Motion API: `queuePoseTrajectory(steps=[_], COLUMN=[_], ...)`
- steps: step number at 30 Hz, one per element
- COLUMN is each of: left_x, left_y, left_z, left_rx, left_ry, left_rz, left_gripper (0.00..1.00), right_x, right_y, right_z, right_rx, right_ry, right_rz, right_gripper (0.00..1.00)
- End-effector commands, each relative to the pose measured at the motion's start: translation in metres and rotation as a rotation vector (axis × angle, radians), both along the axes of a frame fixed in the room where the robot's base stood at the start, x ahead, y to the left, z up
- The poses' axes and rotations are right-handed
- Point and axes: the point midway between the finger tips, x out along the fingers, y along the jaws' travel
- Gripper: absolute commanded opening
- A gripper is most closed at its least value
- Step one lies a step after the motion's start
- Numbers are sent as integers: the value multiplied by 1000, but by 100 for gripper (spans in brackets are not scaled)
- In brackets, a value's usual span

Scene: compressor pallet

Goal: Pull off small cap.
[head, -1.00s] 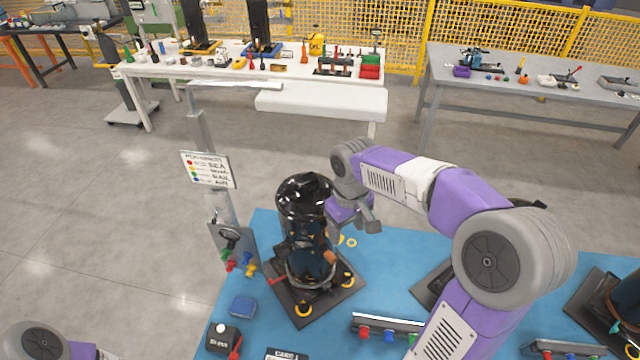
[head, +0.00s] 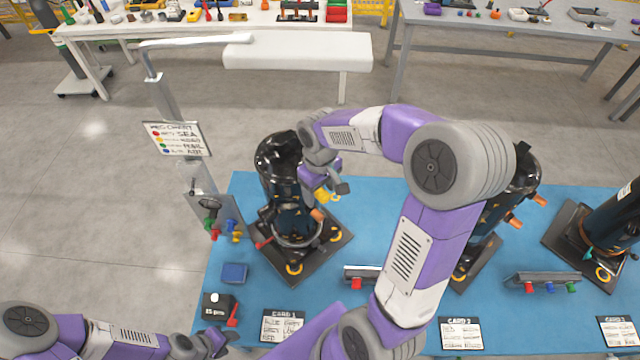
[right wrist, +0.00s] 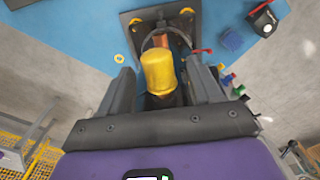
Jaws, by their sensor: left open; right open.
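A black compressor (head: 282,180) stands upright on a dark square base plate on the blue mat. A yellow cap (right wrist: 158,70) sits on its side, between the two spread fingers of my right gripper (right wrist: 160,82); a copper-coloured stub shows just beyond it. In the head view the cap (head: 322,196) is partly hidden by my right gripper (head: 328,186), which is open beside the compressor's right side. I cannot tell whether the fingers touch the cap. An orange cap (head: 317,214) is just below it. My left gripper (head: 212,343) is open and empty at the lower left.
Two more compressors (head: 515,190) (head: 620,215) stand to the right. Peg racks (head: 543,280), cards (head: 460,333), a blue block (head: 235,272) and a gauge box (head: 217,306) lie on the mat. A post with a sign (head: 178,138) stands at left.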

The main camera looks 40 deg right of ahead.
Motion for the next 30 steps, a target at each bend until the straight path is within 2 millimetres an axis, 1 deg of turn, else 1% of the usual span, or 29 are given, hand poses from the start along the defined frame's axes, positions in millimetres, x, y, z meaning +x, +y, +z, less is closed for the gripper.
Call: queuePoseTrajectory(steps=[4, 5, 16, 17, 18, 23, 24, 30], left_x=[0, 0, 0, 0, 0, 0, 0, 0], left_y=[0, 0, 0, 0, 0, 0, 0, 0], left_z=[0, 0, 0, 0, 0, 0, 0, 0], left_rx=[0, 0, 0, 0, 0, 0, 0, 0], left_ry=[0, 0, 0, 0, 0, 0, 0, 0], left_rz=[0, 0, 0, 0, 0, 0, 0, 0], left_gripper=[43, 43, 43, 43, 43, 43, 43, 43], right_x=[0, 0, 0, 0, 0, 0, 0, 1], right_y=[0, 0, 0, 0, 0, 0, 0, 0], right_z=[0, 0, 0, 0, 0, 1, 1, 1], right_rx=[0, 0, 0, 0, 0, 0, 0, 0], right_ry=[0, 0, -1, -1, -1, -2, -2, -2], right_rz=[0, 0, 0, 0, 0, 0, 0, 0], right_gripper=[64, 63, 6, 6, 32, 7, 1, 0])
